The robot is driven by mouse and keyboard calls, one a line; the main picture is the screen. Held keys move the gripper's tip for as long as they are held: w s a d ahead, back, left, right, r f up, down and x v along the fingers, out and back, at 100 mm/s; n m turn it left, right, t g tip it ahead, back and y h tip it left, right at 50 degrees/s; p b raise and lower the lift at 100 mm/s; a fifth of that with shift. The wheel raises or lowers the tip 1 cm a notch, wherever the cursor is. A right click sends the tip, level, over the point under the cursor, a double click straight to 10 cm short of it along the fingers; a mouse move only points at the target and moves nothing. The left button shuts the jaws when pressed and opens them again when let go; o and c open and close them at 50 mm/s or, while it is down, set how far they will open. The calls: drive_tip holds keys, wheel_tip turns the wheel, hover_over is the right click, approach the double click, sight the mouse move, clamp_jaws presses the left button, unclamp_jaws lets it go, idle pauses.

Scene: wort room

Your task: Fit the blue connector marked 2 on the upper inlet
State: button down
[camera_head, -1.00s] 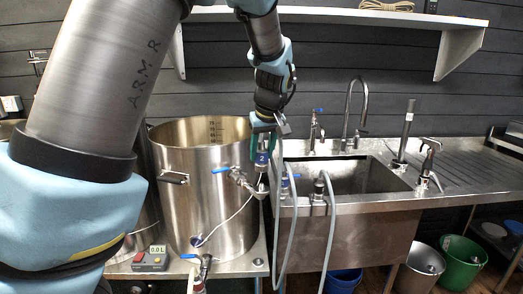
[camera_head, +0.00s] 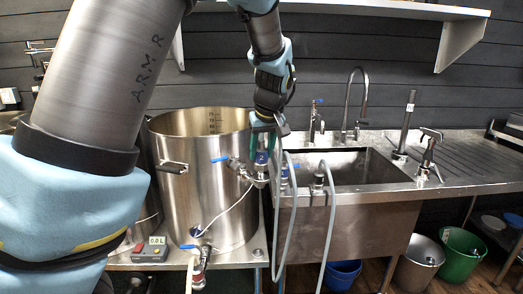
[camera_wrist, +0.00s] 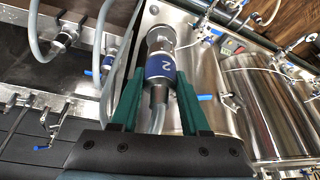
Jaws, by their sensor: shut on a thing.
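My gripper (camera_head: 262,142) is shut on the blue connector marked 2 (camera_head: 261,158), with a green finger on each side. In the wrist view my gripper (camera_wrist: 160,82) holds the connector (camera_wrist: 160,67) by its blue band, and its metal end (camera_wrist: 160,39) points away from me. A grey hose runs from the connector. In the head view the connector hangs upright over the upper inlet (camera_head: 257,178), at the end of the blue-handled valve (camera_head: 232,160) on the steel kettle. I cannot tell if they touch.
The kettle (camera_head: 200,190) stands left of my gripper. The sink (camera_head: 350,170) lies to the right, with other hose connectors (camera_head: 318,180) on its front edge. Grey hoses (camera_head: 330,225) loop down in front.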

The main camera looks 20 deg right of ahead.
drive_tip(key=shift+f+b, duration=0.85)
drive_tip(key=shift+f, duration=0.45)
idle(0.4)
drive_tip(key=shift+c, duration=1.6)
unclamp_jaws()
